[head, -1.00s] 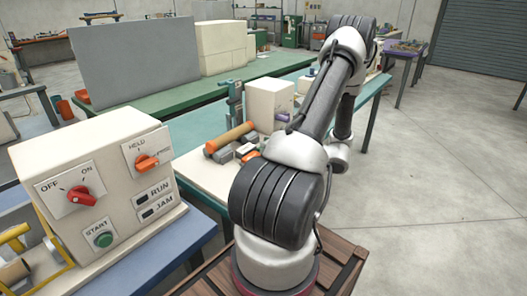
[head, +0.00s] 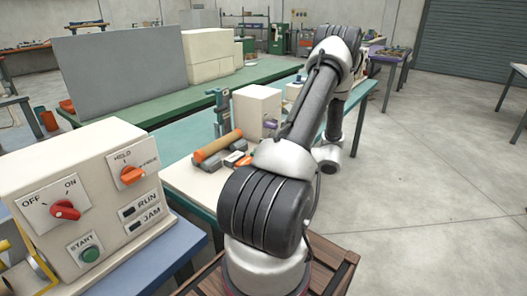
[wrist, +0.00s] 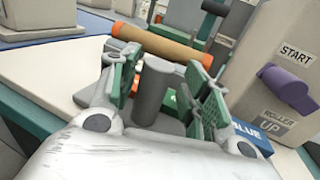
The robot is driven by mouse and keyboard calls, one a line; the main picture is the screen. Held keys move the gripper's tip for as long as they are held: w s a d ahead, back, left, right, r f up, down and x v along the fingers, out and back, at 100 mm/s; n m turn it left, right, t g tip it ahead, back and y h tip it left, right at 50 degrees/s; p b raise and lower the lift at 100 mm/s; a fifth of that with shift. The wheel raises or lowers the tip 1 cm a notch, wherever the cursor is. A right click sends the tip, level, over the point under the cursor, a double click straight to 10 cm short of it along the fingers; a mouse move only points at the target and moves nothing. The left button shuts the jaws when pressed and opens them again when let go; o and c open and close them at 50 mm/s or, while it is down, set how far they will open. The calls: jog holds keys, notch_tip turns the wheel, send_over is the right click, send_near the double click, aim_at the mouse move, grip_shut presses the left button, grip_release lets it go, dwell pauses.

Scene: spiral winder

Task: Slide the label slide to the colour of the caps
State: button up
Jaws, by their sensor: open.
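In the wrist view my gripper (wrist: 157,72) is open, its green-padded fingers on either side of an upright grey post (wrist: 154,92). I cannot tell whether either finger touches it. The post appears to be the handle of the label slide. A blue label reading BLUE (wrist: 248,134) lies to the right, and a green patch (wrist: 172,101) shows just behind the post; other labels are hidden. A brown roller (wrist: 160,43) lies beyond, with an orange end cap (wrist: 122,31) at left. In the head view the roller (head: 217,146) shows, but my arm hides the gripper.
A cream box with a START label (wrist: 296,53) and a purple lever (wrist: 286,90) stands close on the right. A control box (head: 95,190) with red and orange knobs stands at left in the head view. Open floor (head: 440,180) lies to the right.

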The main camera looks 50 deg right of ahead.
jog(key=v, duration=1.2)
dwell(0.3)
